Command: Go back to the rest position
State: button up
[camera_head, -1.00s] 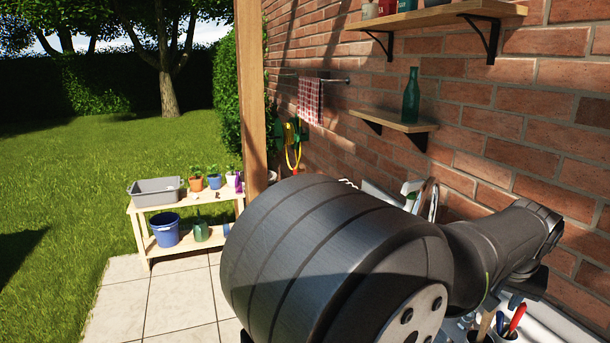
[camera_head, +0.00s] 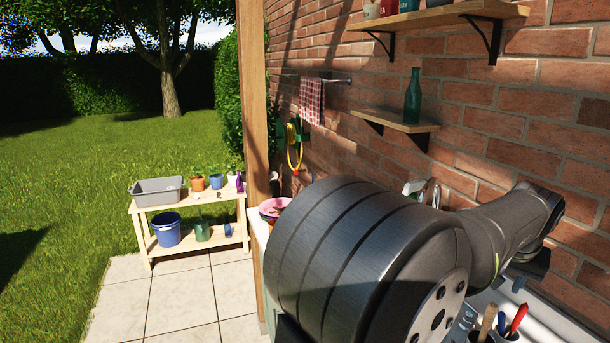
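My arm fills the lower middle and right of the head view, with a large dark grey joint in front and a link reaching right toward the brick wall. A dark part at its far end, under the wrist, looks like my gripper (camera_head: 532,264). Its fingers cannot be made out, so its opening and anything in it are hidden.
A white worktop (camera_head: 545,325) with a holder of tools (camera_head: 495,337) lies below the arm. Pink dishes (camera_head: 272,208) stand left of the joint. A green bottle (camera_head: 412,97) stands on a small wall shelf (camera_head: 395,122). A wooden bench (camera_head: 190,247) holds a grey tub (camera_head: 157,191).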

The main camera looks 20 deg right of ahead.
jog(key=w+a+n+t+y, duration=0.2)
jog(key=w+a+n, duration=0.5)
jog(key=w+a, duration=2.6)
jog(key=w+a+f+n+y, duration=0.1)
jog(key=w+a+f+n, duration=0.1)
jog(key=a+f, duration=1.1)
jog(key=shift+w+f+n, duration=0.3)
jog(key=shift+w+f, duration=0.1)
jog(key=shift+f, duration=1.65)
jog(key=shift+o, duration=0.5)
